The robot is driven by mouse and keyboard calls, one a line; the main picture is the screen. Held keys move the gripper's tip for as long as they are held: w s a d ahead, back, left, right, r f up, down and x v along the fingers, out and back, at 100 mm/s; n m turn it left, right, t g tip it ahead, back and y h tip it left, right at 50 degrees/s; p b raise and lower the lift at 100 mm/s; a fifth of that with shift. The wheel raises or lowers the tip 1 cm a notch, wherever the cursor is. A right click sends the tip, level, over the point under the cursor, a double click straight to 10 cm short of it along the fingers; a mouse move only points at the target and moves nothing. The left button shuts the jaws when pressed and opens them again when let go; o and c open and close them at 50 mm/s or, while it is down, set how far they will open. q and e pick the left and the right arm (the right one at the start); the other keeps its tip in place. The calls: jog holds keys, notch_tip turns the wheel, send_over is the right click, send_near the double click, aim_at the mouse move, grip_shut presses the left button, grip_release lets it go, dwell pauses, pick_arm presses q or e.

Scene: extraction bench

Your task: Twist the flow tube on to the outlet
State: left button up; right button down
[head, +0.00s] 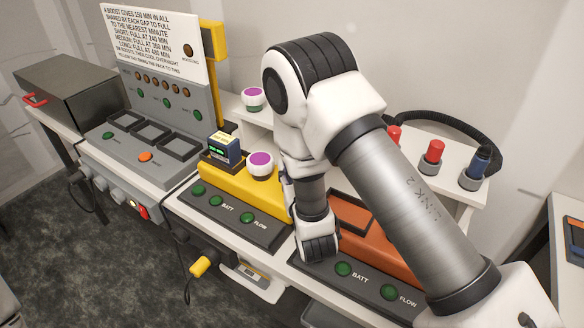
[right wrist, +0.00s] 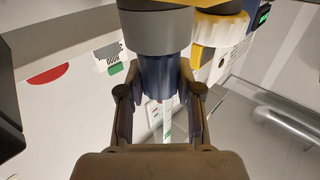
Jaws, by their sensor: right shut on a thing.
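In the right wrist view my right gripper (right wrist: 158,80) is shut on a blue ribbed part (right wrist: 158,78), taken to be the flow tube, with one finger on each side. Its upper end meets a wide grey cylinder (right wrist: 157,32), taken to be the outlet. They look in line and touching; whether the threads are engaged cannot be told. A pale strip with green marks shows below the blue part, between the fingers. In the head view my right arm reaches down over the bench between the yellow unit (head: 243,188) and the orange unit (head: 376,246), and hides the gripper. My left gripper is out of view.
Purple-topped canisters (head: 260,164), a red-topped post (head: 433,154) and a blue one (head: 479,162) stand near the arm. A grey charger with empty bays (head: 150,131) is at left.

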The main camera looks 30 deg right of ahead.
jog(key=shift+a+r+m+h+p, duration=0.1)
jog(key=shift+a+m+h+p, duration=0.15)
jog(key=shift+m+h, duration=0.55)
jog(key=m+g+h+p, duration=0.1)
jog(key=g+h, duration=0.1)
jog(key=h, duration=0.1)
jog(key=shift+w+m+h, duration=0.1)
jog(key=shift+m+h, duration=0.3)
jog(key=m+g+h+p, duration=0.1)
jog(key=p, duration=0.2)
jog(key=r+m+g+h+p, duration=0.1)
jog(key=m+g+h+p, duration=0.1)
jog(key=p, duration=0.1)
jog(key=shift+d+p, duration=0.15)
jog(key=shift+p, duration=0.15)
jog(key=m+g+h+p, duration=0.1)
jog(key=f+m+g+h+p, duration=0.1)
jog(key=shift+g, duration=0.4)
jog(key=shift+f+m+g+h, duration=0.2)
jog(key=shift+m+g+h, duration=0.2)
jog(key=shift+h, duration=0.1)
jog(key=c, duration=0.7)
grip_release()
jog(key=shift+d, duration=0.2)
